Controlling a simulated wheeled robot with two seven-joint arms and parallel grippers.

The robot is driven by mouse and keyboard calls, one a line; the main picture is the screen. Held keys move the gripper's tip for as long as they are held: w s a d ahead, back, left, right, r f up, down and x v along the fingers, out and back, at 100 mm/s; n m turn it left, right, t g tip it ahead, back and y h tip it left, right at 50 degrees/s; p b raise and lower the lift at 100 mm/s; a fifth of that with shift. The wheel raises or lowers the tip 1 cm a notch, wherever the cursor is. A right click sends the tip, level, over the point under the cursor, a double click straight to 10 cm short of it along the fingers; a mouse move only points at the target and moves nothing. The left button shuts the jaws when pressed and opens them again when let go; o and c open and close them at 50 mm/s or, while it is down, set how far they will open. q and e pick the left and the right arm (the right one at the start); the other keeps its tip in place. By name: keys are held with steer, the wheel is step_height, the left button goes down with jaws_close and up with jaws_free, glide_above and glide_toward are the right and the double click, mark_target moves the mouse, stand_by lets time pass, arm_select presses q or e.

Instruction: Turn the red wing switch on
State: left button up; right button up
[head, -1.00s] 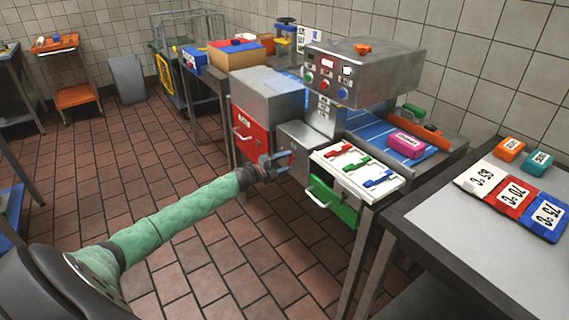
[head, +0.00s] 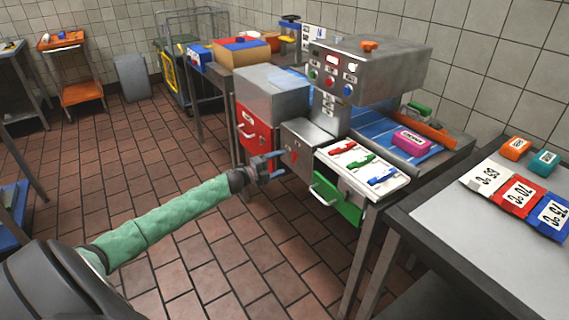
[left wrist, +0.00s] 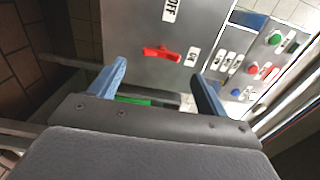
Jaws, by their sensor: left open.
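The red wing switch (left wrist: 161,52) is on a grey metal panel in the left wrist view. It lies sideways in that picture, with a pale label above it and another to its right. In the head view the switch (head: 294,156) is a small red spot on the side of the grey metal box (head: 312,139). My left gripper (head: 279,166) is open and empty just in front of that side, apart from the switch. Its blue fingers show at either side below the switch in the left wrist view (left wrist: 158,85). My right gripper is not in view.
A white tray (head: 337,165) with red, green and blue wing-shaped pieces sits beside the box, above a green drawer front (head: 335,197). A red drawer front (head: 250,130) is on the other side. A button panel (head: 331,78) stands above. The tiled floor in front is clear.

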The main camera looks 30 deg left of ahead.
arm_select(q)
steer(key=v, duration=0.3)
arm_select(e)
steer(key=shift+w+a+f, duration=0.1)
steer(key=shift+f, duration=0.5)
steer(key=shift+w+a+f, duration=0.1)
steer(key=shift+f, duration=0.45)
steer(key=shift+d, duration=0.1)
arm_select(q)
steer(key=a+n+y, duration=0.7)
steer(key=n+y, duration=0.2)
steer(key=y, duration=0.1)
steer(key=s+d+f+n+g+y+p, duration=0.1)
steer(key=s+d+f+n+g, duration=0.35)
steer(key=s+d, duration=0.65)
steer(key=s+d+f+n+g+p, duration=0.1)
steer(key=s+d+f+n+g, duration=0.35)
steer(key=s+d, duration=0.7)
steer(key=s+d+n+g+h+p, duration=0.2)
steer(key=s+d+g+h+p, duration=0.2)
steer(key=s+d, duration=2)
steer(key=shift+d+r+g+h, duration=0.3)
steer(key=shift+d+g+h, duration=0.4)
steer(key=shift+d+h, duration=0.35)
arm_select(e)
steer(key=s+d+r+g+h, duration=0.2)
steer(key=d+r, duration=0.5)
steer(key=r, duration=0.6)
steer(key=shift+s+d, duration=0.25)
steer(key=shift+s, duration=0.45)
